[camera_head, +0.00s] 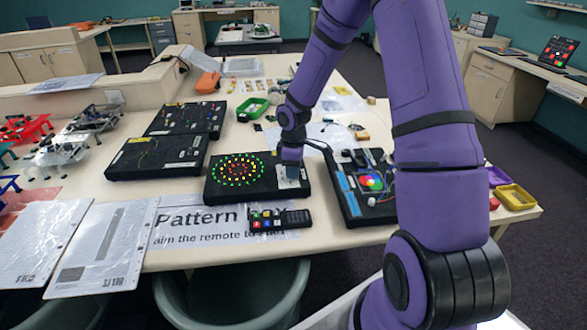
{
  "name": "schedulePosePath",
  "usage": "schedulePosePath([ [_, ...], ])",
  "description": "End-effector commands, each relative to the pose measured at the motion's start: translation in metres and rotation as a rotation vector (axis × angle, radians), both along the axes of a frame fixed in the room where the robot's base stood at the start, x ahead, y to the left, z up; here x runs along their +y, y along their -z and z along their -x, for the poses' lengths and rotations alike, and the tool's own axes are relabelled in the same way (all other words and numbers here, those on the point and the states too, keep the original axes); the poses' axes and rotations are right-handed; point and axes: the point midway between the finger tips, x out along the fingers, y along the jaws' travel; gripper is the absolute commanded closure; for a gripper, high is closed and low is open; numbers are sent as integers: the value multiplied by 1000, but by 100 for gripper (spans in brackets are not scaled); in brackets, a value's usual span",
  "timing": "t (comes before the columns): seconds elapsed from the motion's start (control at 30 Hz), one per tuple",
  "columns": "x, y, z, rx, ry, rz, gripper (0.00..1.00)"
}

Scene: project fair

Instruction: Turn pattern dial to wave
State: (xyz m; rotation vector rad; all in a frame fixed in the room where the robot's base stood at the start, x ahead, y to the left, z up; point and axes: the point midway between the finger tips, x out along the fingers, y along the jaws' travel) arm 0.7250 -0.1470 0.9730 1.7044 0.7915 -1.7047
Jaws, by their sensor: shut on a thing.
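A black pattern board (221,190) lies on the table in the head view, with rings of lit red, yellow and green dots on its left part. A pale control plate (301,182) sits on its right part. My gripper (291,172) points down at this plate and is shut on the pattern dial there. The dial itself is mostly hidden by the fingers, so its setting cannot be read. A small black remote (295,217) with coloured buttons lies in front of the board on a paper sign reading "Pattern" (190,218).
Another board with a coloured disc (372,182) stands close at the right of my gripper. Dark boards (157,157) lie at the left, with a green tray (252,109) behind. Plastic-covered sheets (103,245) cover the front left. A grey bin (235,295) stands below the front edge.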

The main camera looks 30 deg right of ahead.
Motion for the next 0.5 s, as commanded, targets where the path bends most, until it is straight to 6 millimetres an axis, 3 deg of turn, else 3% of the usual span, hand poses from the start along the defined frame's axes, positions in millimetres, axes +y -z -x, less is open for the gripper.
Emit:
schedulePosePath([
  [0.5,0,-1,-1,-2,367,1,92],
])
